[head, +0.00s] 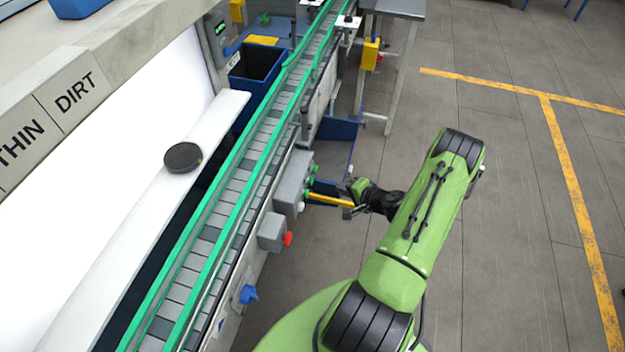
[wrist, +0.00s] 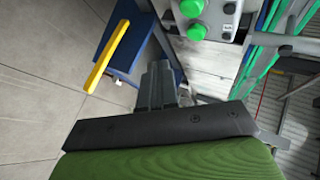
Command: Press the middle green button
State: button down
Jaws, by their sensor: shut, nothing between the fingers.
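A grey control box (head: 292,182) on the conveyor's side carries several green buttons in a row; the middle green button (head: 309,181) sits between two others. In the wrist view, two large green buttons (wrist: 197,32) show on the box at the top, one cut by the frame edge; I cannot tell which is the middle one. My gripper (wrist: 157,68) is shut and empty, below and left of these buttons in the wrist view and apart from them. In the head view it is right of the box, its fingertips small and hard to make out.
A yellow handle (wrist: 107,57) on a blue cart lies beside my gripper. A smaller box with a red button (head: 287,238) and a blue knob (head: 248,294) are nearer along the conveyor (head: 217,210). Open floor (head: 510,200) lies to the right.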

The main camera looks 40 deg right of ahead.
aim_at(310, 181)
jog(key=shift+w+a, duration=0.85)
jog(key=shift+w, duration=0.25)
jog(key=shift+w+a, duration=0.85)
jog(key=shift+w, duration=0.25)
jog(key=shift+a, duration=0.1)
jog(key=shift+w+a, duration=0.15)
jog(key=shift+w, duration=0.2)
jog(key=shift+w+a+b, duration=0.3)
jog(key=shift+w, duration=0.05)
dwell(1.0)
jog(key=shift+s+d+b, duration=0.35)
jog(key=shift+s+d, duration=0.15)
jog(key=shift+s, duration=0.2)
